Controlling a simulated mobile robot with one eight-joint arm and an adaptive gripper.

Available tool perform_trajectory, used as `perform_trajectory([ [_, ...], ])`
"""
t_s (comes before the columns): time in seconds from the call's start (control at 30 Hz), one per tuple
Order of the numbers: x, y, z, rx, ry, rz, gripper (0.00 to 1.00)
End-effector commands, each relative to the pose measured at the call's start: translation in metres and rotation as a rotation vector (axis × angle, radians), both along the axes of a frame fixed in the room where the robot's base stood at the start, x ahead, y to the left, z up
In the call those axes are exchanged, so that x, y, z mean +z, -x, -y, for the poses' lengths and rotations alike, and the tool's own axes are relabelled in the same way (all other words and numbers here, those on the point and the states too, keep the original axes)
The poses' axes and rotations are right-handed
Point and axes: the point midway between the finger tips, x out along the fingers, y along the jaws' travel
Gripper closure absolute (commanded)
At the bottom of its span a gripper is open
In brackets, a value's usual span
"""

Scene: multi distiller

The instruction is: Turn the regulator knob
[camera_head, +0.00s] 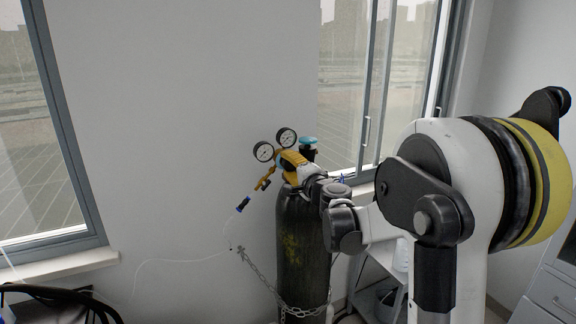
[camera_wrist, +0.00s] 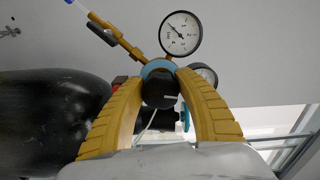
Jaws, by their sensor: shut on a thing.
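The regulator knob (camera_wrist: 160,94) shows in the wrist view as a dark round cap in front of a light-blue ring. My gripper (camera_wrist: 159,78) has its two yellow ribbed fingers shut on the knob, one on each side. In the head view my gripper (camera_head: 289,161) is at the regulator on top of the dark gas cylinder (camera_head: 303,235), and it hides the knob there. The regulator carries two white round gauges, a nearer one (camera_wrist: 180,33) and a partly hidden one (camera_wrist: 207,74). A brass outlet (camera_wrist: 116,38) runs to the upper left in the wrist view.
A teal valve handle (camera_head: 308,141) stands on the cylinder just right of the regulator. A chain (camera_head: 262,274) loops around the cylinder from the wall. A window (camera_head: 345,90) and sill lie behind.

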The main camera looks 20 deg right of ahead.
Motion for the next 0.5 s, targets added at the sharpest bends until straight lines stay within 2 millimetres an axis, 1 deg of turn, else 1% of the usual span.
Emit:
perform_trajectory([
  [0.2, -0.0012, 0.0006, -0.0003, 0.001, 0.065, 0.0, 0.9],
  [0.5, -0.0013, 0.0006, -0.0003, 0.001, 0.087, 0.0, 0.9],
])
